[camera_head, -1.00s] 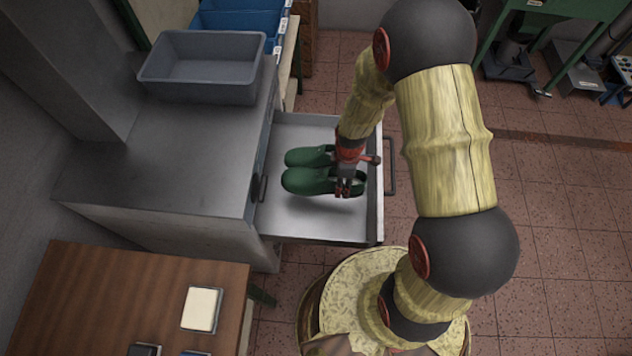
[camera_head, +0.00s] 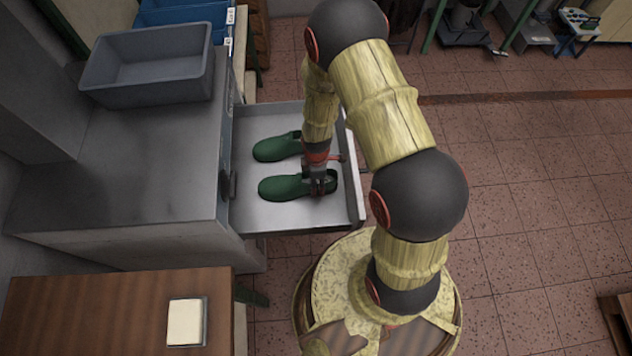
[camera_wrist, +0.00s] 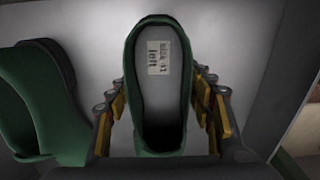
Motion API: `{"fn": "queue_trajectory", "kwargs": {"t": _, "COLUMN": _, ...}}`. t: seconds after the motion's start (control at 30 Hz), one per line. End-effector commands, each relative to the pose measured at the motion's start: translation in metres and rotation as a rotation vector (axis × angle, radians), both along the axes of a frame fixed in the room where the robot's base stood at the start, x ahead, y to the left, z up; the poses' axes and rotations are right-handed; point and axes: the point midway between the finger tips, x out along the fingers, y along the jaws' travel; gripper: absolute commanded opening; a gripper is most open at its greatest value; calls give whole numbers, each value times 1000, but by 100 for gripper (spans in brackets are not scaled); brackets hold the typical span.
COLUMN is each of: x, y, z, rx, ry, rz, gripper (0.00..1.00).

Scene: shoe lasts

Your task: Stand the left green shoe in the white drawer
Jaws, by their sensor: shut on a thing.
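The left green shoe (camera_head: 288,188) is a clog in the open white drawer (camera_head: 285,217), upright with its toe to the left in the head view. In the wrist view, the label inside this shoe (camera_wrist: 157,125) reads "left". My gripper (camera_head: 322,186) is shut on its heel end, with a finger on either side of it. I cannot tell whether its sole touches the drawer floor. Another green shoe (camera_head: 277,147) stands beside it, farther back in the drawer, with a gap between them. It also shows at the left of the wrist view (camera_wrist: 35,105).
A grey bin (camera_head: 150,70) stands on the metal cabinet top (camera_head: 130,175) left of the drawer. A wooden table (camera_head: 90,310) with a pale block (camera_head: 186,322) is at the front left. The drawer's front wall is close right of my gripper.

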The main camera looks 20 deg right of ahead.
Motion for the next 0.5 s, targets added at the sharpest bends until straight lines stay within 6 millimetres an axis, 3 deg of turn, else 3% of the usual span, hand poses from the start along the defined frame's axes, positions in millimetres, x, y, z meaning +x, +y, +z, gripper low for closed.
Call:
{"fn": "queue_trajectory", "kwargs": {"t": 0.27, "x": 1, "y": 0, "z": -1, "rx": 0, "ry": -2, "rz": 0, "gripper": 8}}
{"fn": "queue_trajectory", "kwargs": {"t": 0.3, "x": 1, "y": 0, "z": -2, "rx": 0, "ry": -1, "rz": 0, "gripper": 53}}
{"fn": "queue_trajectory", "kwargs": {"t": 0.5, "x": 1, "y": 0, "z": -1, "rx": 0, "ry": -1, "rz": -1, "gripper": 64}}
